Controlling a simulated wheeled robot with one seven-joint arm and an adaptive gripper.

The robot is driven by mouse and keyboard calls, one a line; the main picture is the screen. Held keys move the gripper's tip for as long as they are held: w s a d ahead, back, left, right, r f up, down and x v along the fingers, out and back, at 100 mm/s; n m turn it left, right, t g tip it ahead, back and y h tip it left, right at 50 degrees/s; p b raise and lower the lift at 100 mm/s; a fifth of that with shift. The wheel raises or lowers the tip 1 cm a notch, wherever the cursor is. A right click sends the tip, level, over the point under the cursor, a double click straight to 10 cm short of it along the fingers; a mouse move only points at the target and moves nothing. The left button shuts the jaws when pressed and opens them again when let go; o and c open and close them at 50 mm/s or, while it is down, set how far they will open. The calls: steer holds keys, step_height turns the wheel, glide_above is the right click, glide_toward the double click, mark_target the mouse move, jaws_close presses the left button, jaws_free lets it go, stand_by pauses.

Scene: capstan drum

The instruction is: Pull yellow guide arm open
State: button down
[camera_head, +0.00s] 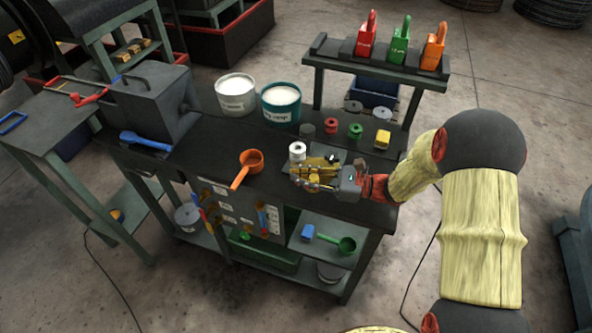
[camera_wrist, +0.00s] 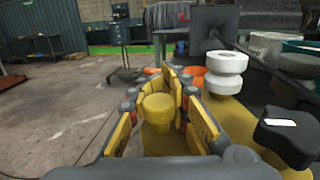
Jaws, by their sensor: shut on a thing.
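The yellow guide arm (camera_head: 318,162) is on the capstan fixture near the right end of the dark bench, mostly hidden by my gripper (camera_head: 305,177). In the wrist view its round yellow knob (camera_wrist: 158,106) stands upright between the yellow-padded fingers of my gripper (camera_wrist: 163,98). The fingers are shut on the knob from both sides. A yellow plate (camera_wrist: 240,118) extends to the right of the fingers. A white spool-shaped drum (camera_wrist: 226,72) stands on it, and the drum also shows in the head view (camera_head: 297,151) just behind my gripper.
A black knob (camera_wrist: 287,135) is close on the right in the wrist view. An orange ladle (camera_head: 248,165) lies left of the fixture. Red (camera_head: 331,125) and green (camera_head: 355,130) spools and a yellow block (camera_head: 383,139) stand behind it. Two buckets (camera_head: 281,102) are at the bench's back.

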steer(key=shift+s+d+n+g+p, duration=0.35)
steer(key=shift+s+n+g, duration=0.25)
steer(key=shift+g, duration=0.4)
steer(key=shift+d, duration=0.1)
steer(key=c, duration=1.6)
jaws_free()
steer(key=d, duration=1.2)
steer(key=shift+s, duration=0.35)
steer(key=shift+c, duration=0.2)
